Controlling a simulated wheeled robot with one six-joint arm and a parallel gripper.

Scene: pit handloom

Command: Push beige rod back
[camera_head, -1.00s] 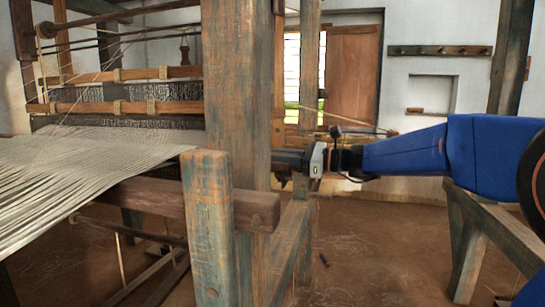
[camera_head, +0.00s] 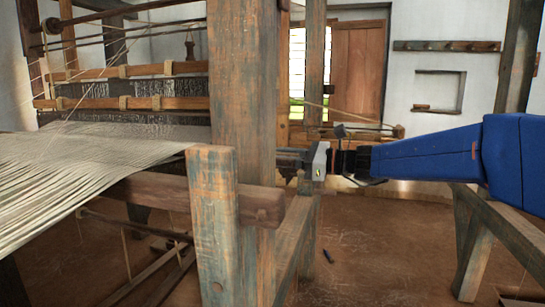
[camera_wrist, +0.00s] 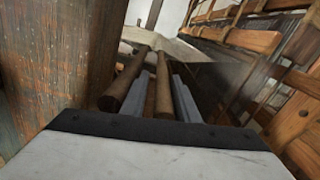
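In the head view my gripper (camera_head: 290,158) reaches left behind the thick wooden post of the loom, and its tips are hidden there. In the wrist view two brown round rods (camera_wrist: 125,82) (camera_wrist: 163,85) run away from me, side by side, just beyond the dark gripper edge. Grey bars (camera_wrist: 186,102) lie close to the right one. I cannot tell whether anything touches. A beige band (camera_wrist: 180,45) crosses beyond their far ends; I cannot tell if it is a rod or cloth. In the head view two light-brown rods (camera_head: 95,74) (camera_head: 98,104) lie across the loom.
The thick post (camera_head: 243,90) stands directly left of my gripper and fills the left of the wrist view. A short post (camera_head: 213,225) and beam (camera_head: 262,208) stand in front. Cloth (camera_head: 90,165) stretches at left. Wooden frame bars (camera_wrist: 250,40) line the wrist view's right.

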